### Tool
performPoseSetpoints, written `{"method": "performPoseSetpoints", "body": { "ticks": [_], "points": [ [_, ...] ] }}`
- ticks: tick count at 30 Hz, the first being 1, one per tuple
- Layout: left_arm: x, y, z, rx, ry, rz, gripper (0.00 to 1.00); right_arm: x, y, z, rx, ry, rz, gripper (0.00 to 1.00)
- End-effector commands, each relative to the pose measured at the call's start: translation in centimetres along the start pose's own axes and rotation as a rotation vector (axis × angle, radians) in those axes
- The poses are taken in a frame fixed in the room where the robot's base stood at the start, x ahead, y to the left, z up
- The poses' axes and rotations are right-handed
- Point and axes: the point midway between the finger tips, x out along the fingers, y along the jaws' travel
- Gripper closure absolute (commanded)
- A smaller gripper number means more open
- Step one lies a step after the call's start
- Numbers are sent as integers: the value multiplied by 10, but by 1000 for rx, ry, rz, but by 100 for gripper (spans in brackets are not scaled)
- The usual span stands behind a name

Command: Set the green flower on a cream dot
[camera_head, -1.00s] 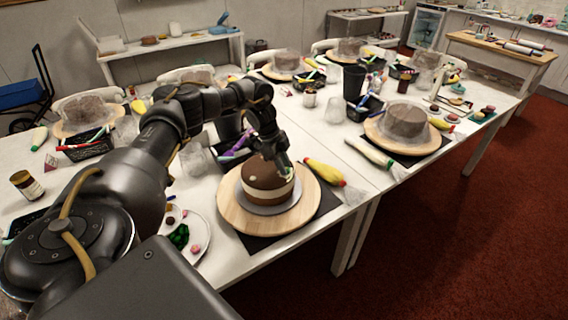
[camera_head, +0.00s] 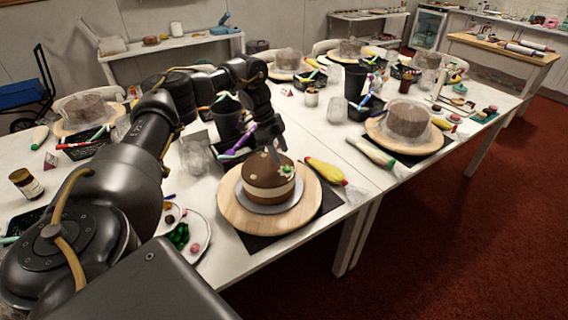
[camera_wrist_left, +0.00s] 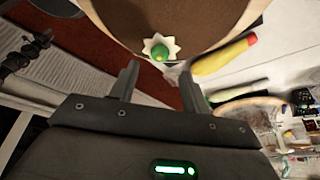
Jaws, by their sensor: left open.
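The brown cake (camera_head: 258,192) with a cream band stands on a grey board over a round wooden turntable (camera_head: 235,213). The green flower (camera_head: 287,169) sits on top of the cake near its right edge, with cream around it. In the left wrist view the green flower (camera_wrist_left: 159,53) lies on a pale, star-edged cream dot (camera_wrist_left: 149,43). My left gripper (camera_wrist_left: 158,82) is open and empty, its two fingers apart just short of the flower. In the head view the left gripper (camera_head: 273,148) is over the back of the cake. My right gripper is not in view.
A plate (camera_head: 201,237) with green and pink pieces is left of the turntable. A yellow piping bag (camera_head: 325,171) lies to its right. A black cup (camera_head: 228,120) and a tool basket stand behind. Another covered cake (camera_head: 407,119) is at the right.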

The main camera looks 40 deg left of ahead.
Motion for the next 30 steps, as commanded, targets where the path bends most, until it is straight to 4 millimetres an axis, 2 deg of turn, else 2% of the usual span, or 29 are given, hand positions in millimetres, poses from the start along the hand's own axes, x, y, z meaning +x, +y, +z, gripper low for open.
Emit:
{"method": "performPoseSetpoints", "body": {
  "ticks": [2,6,9,13,26,29,30],
  "points": [
    [-16,-1,0,0,2,-5,53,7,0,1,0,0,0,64],
    [-45,-1,0,0,0,-4,53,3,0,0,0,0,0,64],
    [-58,0,0,0,-1,-2,53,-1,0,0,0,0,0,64],
    [-66,0,0,0,-1,0,53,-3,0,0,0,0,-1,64],
    [-65,0,-1,6,0,2,53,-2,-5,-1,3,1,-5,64],
    [-45,2,-16,66,5,19,53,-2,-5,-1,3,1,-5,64],
    [-28,5,-29,114,13,30,53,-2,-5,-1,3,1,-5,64]
  ]
}}
